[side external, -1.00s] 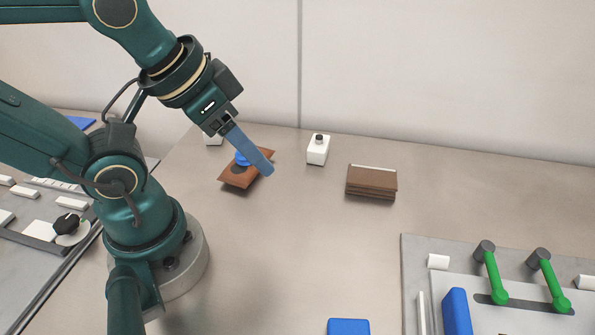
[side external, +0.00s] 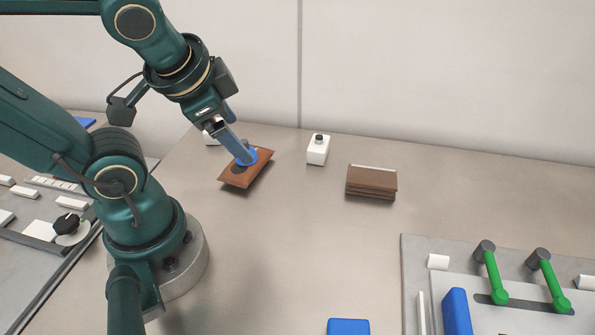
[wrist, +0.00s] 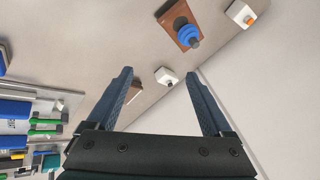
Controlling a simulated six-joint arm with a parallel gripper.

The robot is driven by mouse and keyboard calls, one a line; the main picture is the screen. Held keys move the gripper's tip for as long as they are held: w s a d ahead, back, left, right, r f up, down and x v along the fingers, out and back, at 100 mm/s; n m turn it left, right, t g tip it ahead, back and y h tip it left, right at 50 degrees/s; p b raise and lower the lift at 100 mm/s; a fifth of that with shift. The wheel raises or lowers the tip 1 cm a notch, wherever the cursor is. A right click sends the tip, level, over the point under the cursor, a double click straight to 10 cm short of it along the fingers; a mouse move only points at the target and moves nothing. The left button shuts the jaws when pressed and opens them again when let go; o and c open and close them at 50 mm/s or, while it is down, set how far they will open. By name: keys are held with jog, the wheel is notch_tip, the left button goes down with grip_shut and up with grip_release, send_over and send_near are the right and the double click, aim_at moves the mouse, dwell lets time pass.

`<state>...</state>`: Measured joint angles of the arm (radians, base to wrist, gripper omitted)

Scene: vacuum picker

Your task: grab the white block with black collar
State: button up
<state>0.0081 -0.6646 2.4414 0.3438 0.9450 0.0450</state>
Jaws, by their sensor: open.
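The white block with black collar (side external: 317,152) stands upright on the table near the back wall, with a dark cap on top. It also shows in the wrist view (wrist: 164,79), between and beyond my fingertips. My gripper (side external: 243,146) is open and empty, to the left of the block and apart from it. In the side view its fingers overlap the blue piece on the brown plate. In the wrist view both fingers (wrist: 158,74) are spread wide, with nothing between the pads.
A brown plate (side external: 238,178) with a blue ringed piece (wrist: 187,36) lies left of the block. A second white block with an orange top (wrist: 239,13) is mostly hidden in the side view. A brown stack (side external: 371,184) lies right. Green-handled fixtures (side external: 497,280) stand front right. The middle table is clear.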

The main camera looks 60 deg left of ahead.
jog(key=w+a+m+g+y, duration=0.1)
jog(key=a+m+y, duration=0.2)
jog(key=a, duration=0.3)
jog(key=m+t+y, duration=0.4)
jog(key=m+t, duration=0.2)
jog(key=m, duration=1.3)
send_over(318, 144)
jog(key=a, duration=0.2)
notch_tip(318, 144, down, 6)
jog(key=f+m, duration=0.1)
jog(key=d+f, duration=0.1)
jog(key=f, duration=0.1)
jog(key=d+f+m, duration=0.1)
jog(key=f, duration=0.1)
jog(key=shift+w+m+h, duration=0.15)
jog(key=shift+m+h, duration=0.15)
jog(key=shift+h, duration=0.1)
jog(key=f, duration=0.3)
jog(key=shift+s+d+m, duration=0.25)
jog(key=shift+s+m, duration=0.15)
jog(key=shift+x, duration=2.35)
